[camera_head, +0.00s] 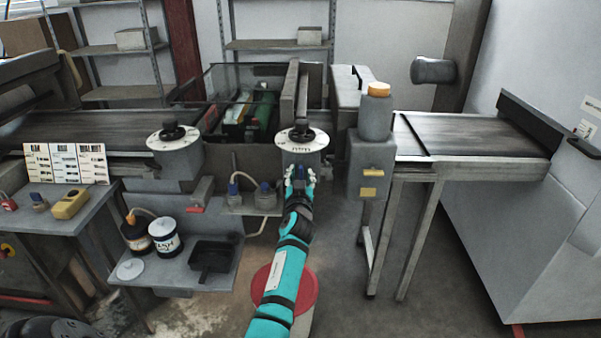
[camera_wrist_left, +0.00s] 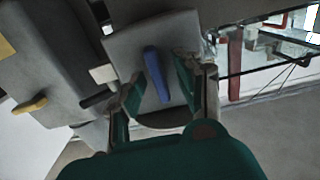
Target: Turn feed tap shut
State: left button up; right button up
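A blue lever (camera_wrist_left: 157,73), which appears to be the feed tap's handle, sits on a grey housing in the left wrist view. My left gripper (camera_wrist_left: 158,88) is open, with one teal finger on each side of the lever and visible gaps between. In the head view my left gripper (camera_head: 300,182) is at the front of the grey housing below the right-hand dial (camera_head: 302,140). The lever is mostly hidden there by the fingers. My right gripper is not in view.
A grey box with yellow parts (camera_head: 370,172) stands close on the right. A lower shelf holds tins (camera_head: 166,236) and a black tray (camera_head: 212,257).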

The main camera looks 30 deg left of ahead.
pick_arm(q)
jog(key=shift+s+d+r, duration=0.1)
jog(key=shift+s+d, duration=0.05)
jog(key=c, duration=0.4)
grip_shut()
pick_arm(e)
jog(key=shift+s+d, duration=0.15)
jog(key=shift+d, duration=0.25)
